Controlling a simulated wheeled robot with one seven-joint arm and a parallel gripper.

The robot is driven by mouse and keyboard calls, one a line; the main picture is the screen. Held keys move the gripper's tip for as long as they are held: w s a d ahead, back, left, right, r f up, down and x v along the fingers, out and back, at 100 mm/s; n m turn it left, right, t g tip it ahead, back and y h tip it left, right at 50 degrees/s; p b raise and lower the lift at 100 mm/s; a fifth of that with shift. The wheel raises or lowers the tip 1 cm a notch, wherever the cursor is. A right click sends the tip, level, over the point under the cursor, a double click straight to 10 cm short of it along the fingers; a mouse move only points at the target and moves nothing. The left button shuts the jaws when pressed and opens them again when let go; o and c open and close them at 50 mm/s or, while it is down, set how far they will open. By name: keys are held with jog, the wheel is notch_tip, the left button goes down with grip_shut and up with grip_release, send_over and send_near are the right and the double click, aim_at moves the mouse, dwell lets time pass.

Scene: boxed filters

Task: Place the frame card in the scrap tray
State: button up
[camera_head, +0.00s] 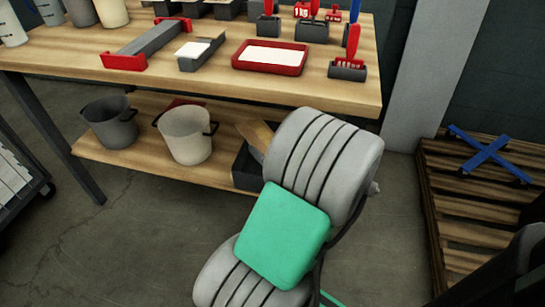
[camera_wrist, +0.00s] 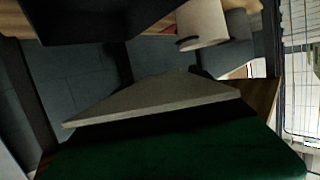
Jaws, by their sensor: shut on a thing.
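A brown flat piece, which I take for the frame card (camera_head: 257,134), shows beside my arm, above a dark open box on the lower shelf. In the wrist view a pale flat slab (camera_wrist: 150,98) lies across the middle, close to the camera; it looks like the card seen at a slant. My gripper (camera_wrist: 165,121) is a dark shape along its lower edge, shut on it. In the head view my arm hides the gripper. The dark box (camera_head: 246,170), likely the scrap tray, also fills the wrist view's upper left (camera_wrist: 95,22). Its inside is hidden.
A pale pot (camera_head: 187,135) and a grey pot (camera_head: 110,122) stand left of the box on the lower shelf. The wooden tabletop (camera_head: 215,78) overhangs them, with a red tray (camera_head: 270,57) on it. A wooden pallet (camera_head: 465,215) lies at the right.

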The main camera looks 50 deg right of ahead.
jog(key=w+d+f+b, duration=0.3)
jog(key=d+f, duration=0.1)
jog(key=f, duration=0.2)
jog(key=w+d+f+b, duration=0.3)
jog(key=d+f+b, duration=0.1)
jog(key=f, duration=0.2)
jog(key=shift+w+f, duration=0.2)
jog(key=shift+w, duration=0.15)
jog(key=shift+f, duration=0.2)
jog(key=o, duration=1.3)
jog(key=shift+c, duration=0.2)
jog(key=shift+r, duration=0.15)
